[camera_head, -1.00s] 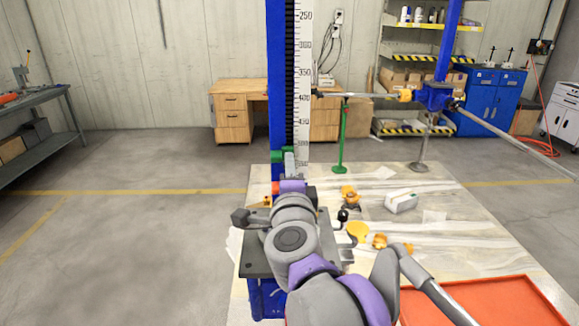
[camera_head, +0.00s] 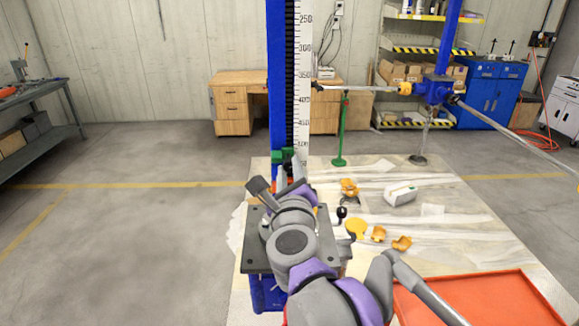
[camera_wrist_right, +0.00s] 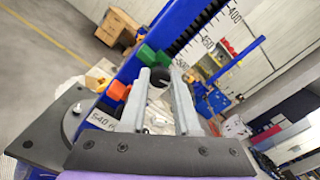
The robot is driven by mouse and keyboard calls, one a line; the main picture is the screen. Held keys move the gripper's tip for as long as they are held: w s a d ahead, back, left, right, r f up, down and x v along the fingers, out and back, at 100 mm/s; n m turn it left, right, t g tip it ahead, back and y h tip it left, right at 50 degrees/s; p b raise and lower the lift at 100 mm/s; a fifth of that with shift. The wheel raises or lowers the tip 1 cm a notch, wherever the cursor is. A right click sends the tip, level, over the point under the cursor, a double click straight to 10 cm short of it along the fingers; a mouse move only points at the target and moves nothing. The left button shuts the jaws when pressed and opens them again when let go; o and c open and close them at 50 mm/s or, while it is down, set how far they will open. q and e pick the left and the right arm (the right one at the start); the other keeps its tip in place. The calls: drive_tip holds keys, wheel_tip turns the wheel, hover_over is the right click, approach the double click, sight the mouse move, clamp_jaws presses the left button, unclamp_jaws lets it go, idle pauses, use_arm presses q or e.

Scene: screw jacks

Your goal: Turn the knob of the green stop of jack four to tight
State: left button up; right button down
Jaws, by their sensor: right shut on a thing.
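The green stop (camera_head: 280,158) sits low on the blue jack column (camera_head: 277,90), beside the white scale. In the right wrist view the green stop (camera_wrist_right: 147,56) lies just beyond my fingertips, with a round black knob (camera_wrist_right: 161,77) in front of it. My right gripper (camera_wrist_right: 160,86) is shut on the black knob, with one grey finger on each side. In the head view my right gripper (camera_head: 290,172) is at the column's foot, tilted, and my wrist hides the knob. My left gripper is in neither view. Any mark for tight on the knob is not readable.
An orange-red block (camera_wrist_right: 118,91) sits close beside my fingers. A dark plate (camera_head: 254,255) lies under my wrist. A green stand (camera_head: 342,130) and a red tray (camera_head: 490,300) are to the right.

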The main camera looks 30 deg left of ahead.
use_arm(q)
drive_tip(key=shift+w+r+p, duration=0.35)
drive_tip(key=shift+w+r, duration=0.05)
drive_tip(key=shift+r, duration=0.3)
use_arm(e)
drive_tip(key=shift+m, duration=1.7)
drive_tip(key=c, duration=0.6)
unclamp_jaws()
use_arm(q)
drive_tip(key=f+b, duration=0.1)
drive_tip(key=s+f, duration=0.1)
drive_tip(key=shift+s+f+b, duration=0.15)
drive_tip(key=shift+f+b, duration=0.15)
drive_tip(key=shift+b, duration=0.05)
use_arm(e)
drive_tip(key=v, duration=1.1)
drive_tip(key=shift+a, duration=0.1)
